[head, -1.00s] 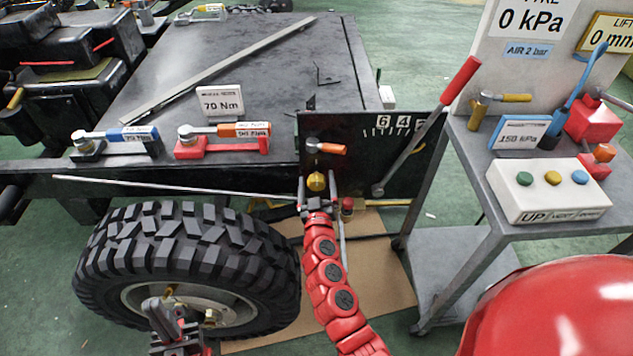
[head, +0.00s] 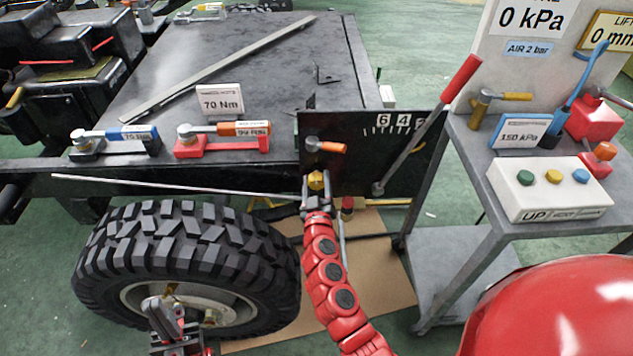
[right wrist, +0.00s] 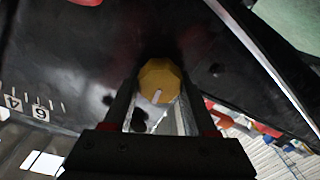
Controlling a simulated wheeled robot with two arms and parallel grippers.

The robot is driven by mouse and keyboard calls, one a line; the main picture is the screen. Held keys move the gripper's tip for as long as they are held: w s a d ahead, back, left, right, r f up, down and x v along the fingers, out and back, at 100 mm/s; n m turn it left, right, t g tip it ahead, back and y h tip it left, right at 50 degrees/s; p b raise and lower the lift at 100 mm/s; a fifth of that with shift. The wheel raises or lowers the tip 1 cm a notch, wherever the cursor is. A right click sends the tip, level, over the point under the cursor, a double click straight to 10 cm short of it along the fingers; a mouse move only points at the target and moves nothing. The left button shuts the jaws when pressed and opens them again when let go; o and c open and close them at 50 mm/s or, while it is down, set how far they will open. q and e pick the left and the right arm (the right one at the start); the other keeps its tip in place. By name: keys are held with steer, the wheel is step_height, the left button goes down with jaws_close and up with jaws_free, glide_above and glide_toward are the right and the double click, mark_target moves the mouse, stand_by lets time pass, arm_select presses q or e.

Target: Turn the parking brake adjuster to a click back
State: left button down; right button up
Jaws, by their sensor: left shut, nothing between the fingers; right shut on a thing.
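The parking brake adjuster appears to be the yellow faceted knob (head: 316,180) on the black upright panel (head: 368,175). In the right wrist view the knob (right wrist: 158,78) shows its face with a short pale mark near its lower edge. My right gripper (head: 316,196) is shut on the knob from the front, a finger on each side. The right gripper (right wrist: 158,105) also shows in the wrist view. My left gripper (head: 172,325) is shut and empty, in front of the wheel at the lower left.
A lever with a red handle (head: 461,80) rises right of the knob, beside a numbered scale (head: 400,122). A small orange-handled tool (head: 330,147) sits just above the knob. A large tyre (head: 185,250) stands to the left. A grey cart (head: 455,150) with a button box stands at right.

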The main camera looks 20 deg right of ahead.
steer(key=n, duration=0.2)
steer(key=shift+a+f+n+b, duration=0.1)
steer(key=shift+f+n+b, duration=0.05)
steer(key=shift+n+b, duration=0.15)
steer(key=n, duration=0.2)
steer(key=shift+n, duration=0.4)
steer(key=n, duration=0.5)
steer(key=o, duration=1.4)
steer(key=shift+c, duration=0.2)
